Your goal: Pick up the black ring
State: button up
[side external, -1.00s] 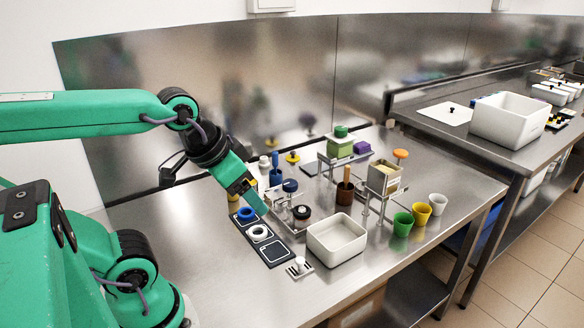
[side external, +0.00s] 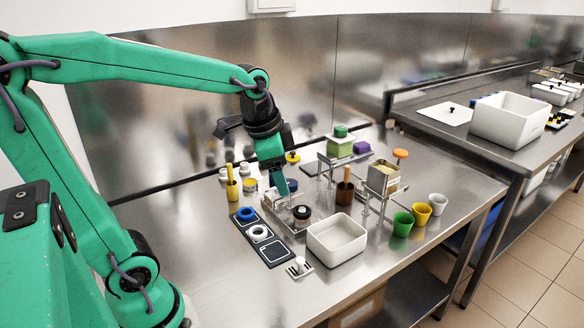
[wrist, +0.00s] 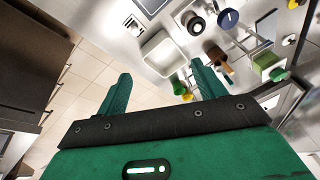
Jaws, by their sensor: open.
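A black ring-like round piece (side external: 301,212) with a pale centre stands on the clear rack in the middle of the table. In the wrist view it appears as a dark round piece with a white middle (wrist: 193,23), beyond the fingertips. I cannot tell whether it is a loose ring or the top of a jar. My gripper (side external: 283,190) points down above the rack, to the left of and behind this piece in the side view. In the wrist view my gripper (wrist: 162,82) has its two green fingers wide apart with nothing held between them.
A dark panel (side external: 278,254) carries a blue ring (side external: 246,215) and a white ring (side external: 259,233); its front square is empty. A white bin (side external: 337,239) stands right of the rack. A brown cup (side external: 345,194), metal stands and coloured cups are close by on the right.

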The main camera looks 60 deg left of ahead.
jog(key=w+a+f+m+g, duration=0.2)
jog(key=w+a+f+m, duration=0.2)
jog(key=w, duration=0.3)
jog(key=m+g, duration=0.1)
jog(key=m, duration=0.3)
send_over(302, 209)
notch_tip(302, 209, down, 8)
jog(key=shift+s+f, duration=0.1)
jog(key=shift+a+f, duration=0.1)
jog(key=shift+f, duration=3.95)
jog(key=c, duration=1.1)
jog(key=shift+o, duration=0.2)
jog(key=shift+r, duration=0.15)
